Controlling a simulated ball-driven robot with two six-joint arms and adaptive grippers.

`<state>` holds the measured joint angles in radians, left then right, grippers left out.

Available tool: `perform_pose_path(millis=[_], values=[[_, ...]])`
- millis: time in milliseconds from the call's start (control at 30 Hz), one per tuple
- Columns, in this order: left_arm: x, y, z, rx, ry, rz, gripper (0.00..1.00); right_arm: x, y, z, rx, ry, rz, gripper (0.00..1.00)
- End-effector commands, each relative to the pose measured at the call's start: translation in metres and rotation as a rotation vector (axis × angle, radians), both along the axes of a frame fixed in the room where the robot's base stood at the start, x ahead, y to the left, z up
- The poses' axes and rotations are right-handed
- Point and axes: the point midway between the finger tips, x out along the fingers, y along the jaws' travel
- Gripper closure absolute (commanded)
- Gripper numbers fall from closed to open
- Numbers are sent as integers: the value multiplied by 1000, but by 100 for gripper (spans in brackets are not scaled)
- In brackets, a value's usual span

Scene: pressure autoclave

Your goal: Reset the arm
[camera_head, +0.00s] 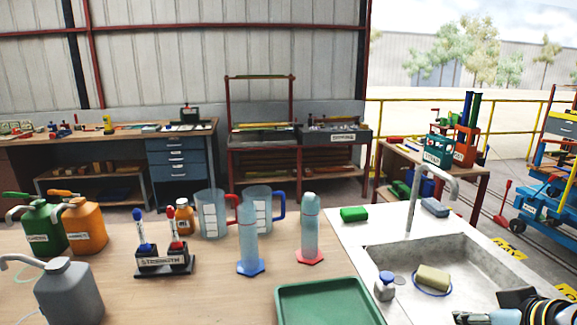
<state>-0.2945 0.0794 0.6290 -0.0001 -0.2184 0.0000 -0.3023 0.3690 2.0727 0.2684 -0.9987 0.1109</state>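My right gripper (472,318) comes in at the bottom right corner, beside the front of the grey sink (385,254). Only its pale finger part and some dark arm parts show. The picture's lower edge cuts it off, so I cannot tell whether it is open or shut. No held thing is visible at it. My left gripper and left arm are not in view.
A tap (414,205) rises behind the sink.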

Motion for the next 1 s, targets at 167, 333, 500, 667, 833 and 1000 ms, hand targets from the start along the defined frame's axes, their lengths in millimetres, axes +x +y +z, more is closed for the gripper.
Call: perform_pose_path(millis=[167,333,500,667,833,1000], values=[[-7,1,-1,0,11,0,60,-28,13,-3,-20,66,6,100],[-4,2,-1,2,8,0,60,-64,24,-4,-47,152,7,100],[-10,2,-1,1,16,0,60,-110,34,0,-79,259,-4,100],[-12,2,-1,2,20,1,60,-153,39,9,-103,362,-24,100],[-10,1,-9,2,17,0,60,-175,38,-9,-118,433,-42,100],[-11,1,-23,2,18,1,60,-166,35,-60,-117,447,-44,100]])
